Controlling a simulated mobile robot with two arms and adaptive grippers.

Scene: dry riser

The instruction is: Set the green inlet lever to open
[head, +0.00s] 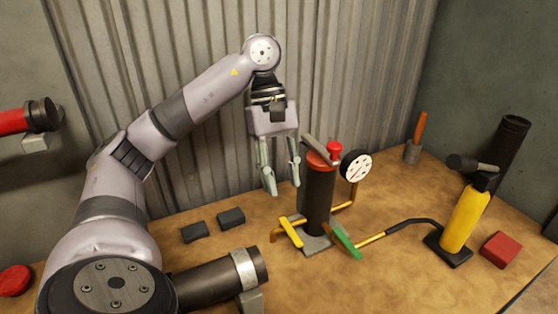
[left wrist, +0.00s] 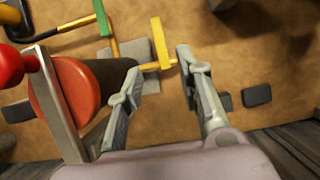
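The green inlet lever (head: 346,246) sits at the right foot of the dark riser (head: 319,200), on the yellow pipe, slanting down to the right. It also shows at the top of the left wrist view (left wrist: 102,17). A yellow lever (head: 291,231) sits at the riser's left foot; it also shows in the left wrist view (left wrist: 159,42). My left gripper (head: 283,187) is open and empty, pointing down, above and left of the riser. In the left wrist view its fingertips (left wrist: 158,66) are apart, near the yellow lever. My right gripper is not in view.
A red-topped cap (head: 321,158) and a gauge (head: 356,165) stand by the gripper. A yellow pump (head: 464,220) and red block (head: 501,249) are at right. Two dark blocks (head: 231,217) lie left. A dark pipe (head: 212,283) lies in front. Corrugated wall (head: 340,60) behind.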

